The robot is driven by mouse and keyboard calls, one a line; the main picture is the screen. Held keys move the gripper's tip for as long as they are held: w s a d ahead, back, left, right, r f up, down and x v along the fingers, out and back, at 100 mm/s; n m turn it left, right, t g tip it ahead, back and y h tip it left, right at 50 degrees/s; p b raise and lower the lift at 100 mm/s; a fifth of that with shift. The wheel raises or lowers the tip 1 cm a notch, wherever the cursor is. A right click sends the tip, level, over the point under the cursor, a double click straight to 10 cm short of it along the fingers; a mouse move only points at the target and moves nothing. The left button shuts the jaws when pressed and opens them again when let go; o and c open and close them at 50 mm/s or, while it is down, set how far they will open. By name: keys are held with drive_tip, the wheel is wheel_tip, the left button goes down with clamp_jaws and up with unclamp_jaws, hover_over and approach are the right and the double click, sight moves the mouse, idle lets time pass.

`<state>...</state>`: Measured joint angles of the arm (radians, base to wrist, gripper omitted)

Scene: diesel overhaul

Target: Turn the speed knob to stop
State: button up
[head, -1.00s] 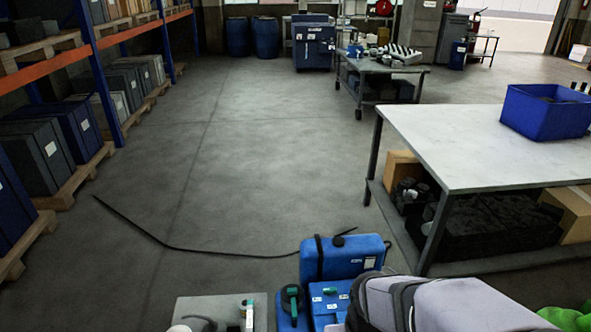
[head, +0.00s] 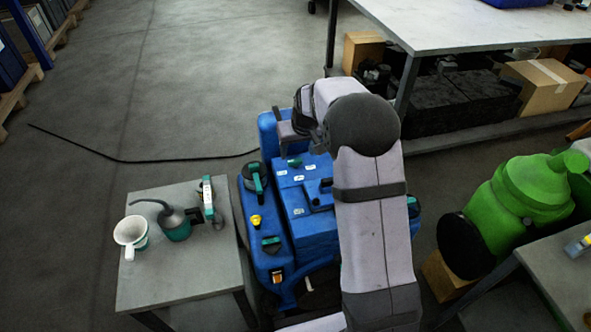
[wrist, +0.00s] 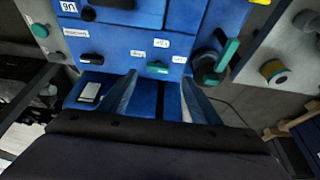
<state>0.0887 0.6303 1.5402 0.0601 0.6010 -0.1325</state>
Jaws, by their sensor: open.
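The blue machine (head: 300,215) carries several small knobs and white labels on its top. In the wrist view, a teal knob (wrist: 157,68) sits on the blue panel beyond and between my fingertips. A dark knob (wrist: 91,59) lies left of it, and a larger teal handle (wrist: 213,65) on a black base lies right. The label print is too small to tell which one is the speed knob. My gripper (wrist: 159,80) is open and empty, its fingers on either side of the teal knob's line and apart from it. My forearm hides part of the machine in the head view.
A grey side table (head: 165,275) left of the machine holds a white mug (head: 129,232), a teal oil can (head: 174,226) and a teal-and-white tool (head: 208,200). A green machine (head: 520,200) stands at the right. A black cable (head: 150,161) lies on open floor.

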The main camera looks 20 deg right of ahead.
sight(295, 161)
drive_tip(key=shift+w+r+x, duration=0.1)
drive_tip(key=shift+w+x, duration=0.1)
drive_tip(key=shift+x, duration=1.25)
drive_tip(key=shift+w+r+x, duration=0.1)
drive_tip(key=shift+w+x, duration=0.1)
drive_tip(key=shift+x, duration=1.25)
drive_tip(key=shift+w+x, duration=0.2)
drive_tip(key=shift+x, duration=1.25)
drive_tip(key=shift+d, duration=0.15)
drive_tip(key=shift+c, duration=0.6)
drive_tip(key=c, duration=0.9)
